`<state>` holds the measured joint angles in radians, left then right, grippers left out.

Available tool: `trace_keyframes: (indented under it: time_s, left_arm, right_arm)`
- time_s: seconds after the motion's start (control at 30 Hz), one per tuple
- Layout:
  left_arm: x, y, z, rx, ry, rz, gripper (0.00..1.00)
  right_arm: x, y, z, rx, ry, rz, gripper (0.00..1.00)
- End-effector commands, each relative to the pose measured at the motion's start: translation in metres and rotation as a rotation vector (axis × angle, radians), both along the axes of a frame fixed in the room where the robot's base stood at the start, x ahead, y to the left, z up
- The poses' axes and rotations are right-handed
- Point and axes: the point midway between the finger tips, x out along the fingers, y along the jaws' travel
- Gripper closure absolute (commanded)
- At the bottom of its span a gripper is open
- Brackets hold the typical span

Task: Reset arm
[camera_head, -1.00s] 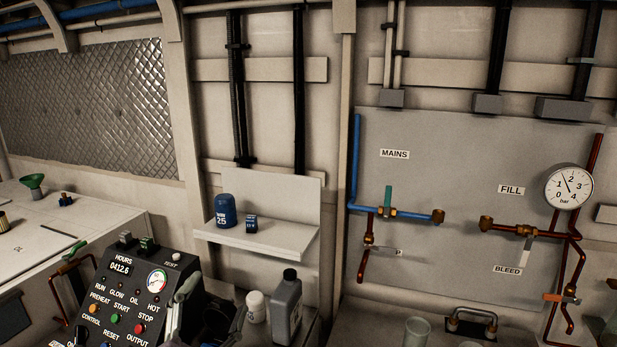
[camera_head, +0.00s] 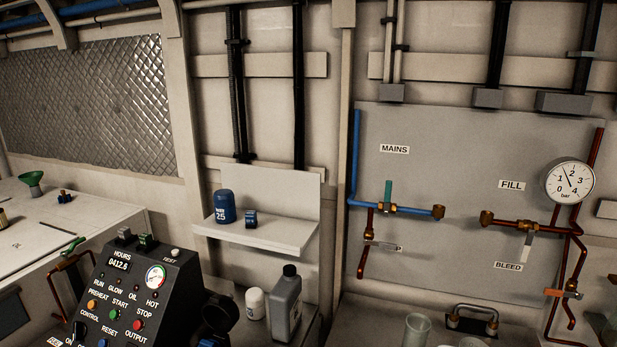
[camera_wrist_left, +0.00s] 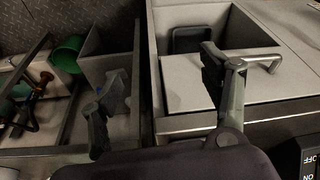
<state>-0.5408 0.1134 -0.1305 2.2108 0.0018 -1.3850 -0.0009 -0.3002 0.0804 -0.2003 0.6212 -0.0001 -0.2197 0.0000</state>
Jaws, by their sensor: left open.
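In the left wrist view my left gripper (camera_wrist_left: 163,75) is open, with its two grey fingers spread wide and nothing between them. Its right finger overlaps the view of a light grey box front with a metal handle (camera_wrist_left: 262,62). I cannot tell whether it touches the handle. In the head view no gripper fingers show now. My right gripper is in neither current view.
A black control panel (camera_head: 130,290) stands at lower left. A grey bottle (camera_head: 285,308) and white jar (camera_head: 254,303) stand beside it. A wall shelf (camera_head: 255,235) holds a blue canister (camera_head: 224,207). Pipes and a gauge (camera_head: 569,184) are at right.

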Motion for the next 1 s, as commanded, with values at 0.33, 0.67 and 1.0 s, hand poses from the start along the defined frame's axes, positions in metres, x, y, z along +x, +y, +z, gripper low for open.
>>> trace_keyframes:
  time_s: [0.33, 0.67, 1.0]
  left_arm:
    - [-0.019, 0.001, -0.192, 0.006, 0.069, -0.011, 0.29]
    - [-0.101, 0.014, -0.352, 0.015, 0.136, -0.027, 0.29]
    - [-0.187, 0.030, -0.427, 0.023, 0.179, -0.038, 0.29]
  right_arm:
    - [0.000, 0.001, -0.035, 0.001, 0.000, -0.001, 0.60]
    - [-0.001, 0.001, -0.066, 0.001, 0.001, -0.001, 0.60]
    - [-0.001, 0.001, -0.085, 0.001, 0.002, -0.001, 0.60]
